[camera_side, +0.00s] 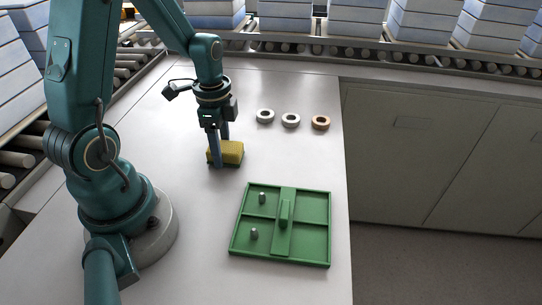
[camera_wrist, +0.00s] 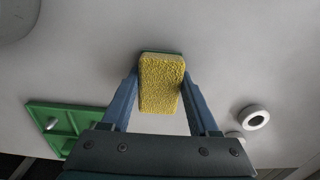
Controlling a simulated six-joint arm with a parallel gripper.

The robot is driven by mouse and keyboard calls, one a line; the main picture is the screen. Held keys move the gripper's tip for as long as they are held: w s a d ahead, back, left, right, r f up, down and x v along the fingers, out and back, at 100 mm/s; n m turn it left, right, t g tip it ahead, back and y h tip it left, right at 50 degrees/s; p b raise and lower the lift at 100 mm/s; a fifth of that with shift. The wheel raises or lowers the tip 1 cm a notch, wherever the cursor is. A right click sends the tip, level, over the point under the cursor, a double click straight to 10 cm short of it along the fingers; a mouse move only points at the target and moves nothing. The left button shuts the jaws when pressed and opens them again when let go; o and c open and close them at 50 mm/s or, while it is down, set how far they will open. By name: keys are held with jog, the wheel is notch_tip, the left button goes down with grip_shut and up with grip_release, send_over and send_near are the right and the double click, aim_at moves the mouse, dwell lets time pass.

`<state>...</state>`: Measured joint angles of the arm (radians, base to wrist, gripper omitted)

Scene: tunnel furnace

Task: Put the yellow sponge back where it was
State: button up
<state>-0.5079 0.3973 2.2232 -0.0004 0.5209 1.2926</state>
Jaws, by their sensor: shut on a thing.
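The yellow sponge (camera_side: 232,152) has a green underside and sits between the blue fingers of my gripper (camera_side: 218,150), at or just above the pale worktop; I cannot tell whether it touches. In the wrist view the sponge (camera_wrist: 161,82) fills the space between the two fingertips of my gripper (camera_wrist: 160,92), which are shut on its sides. The sponge lies behind the green tray and to the left of the row of rings in the side view. The spot where it was before is not marked in these frames.
A green divided tray (camera_side: 312,247) with two small grey pegs and a raised middle handle lies in front. Two pale rings (camera_side: 265,116) (camera_side: 290,120) and a copper-coloured ring (camera_side: 320,122) lie at the back right. Roller conveyors (camera_side: 340,52) with stacked boxes border the worktop (camera_side: 200,265).

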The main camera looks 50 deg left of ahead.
jog(key=o, duration=1.3)
jog(key=shift+f, duration=0.15)
notch_tip(320, 180, up, 11)
jog(key=shift+s+d+r+n+t, duration=0.75)
jog(key=shift+s+d+n+t, duration=0.25)
jog(key=shift+d+n, duration=0.75)
jog(key=shift+s+d+r+n+t, duration=0.85)
jog(key=shift+d+n, duration=0.4)
jog(key=shift+d, duration=0.85)
jog(key=shift+s+d+r+n+t, duration=0.65)
jog(key=shift+s+d+n+t, duration=0.4)
jog(key=shift+d+n, duration=0.7)
jog(key=shift+d+m, duration=0.2)
jog(key=shift+m, duration=0.05)
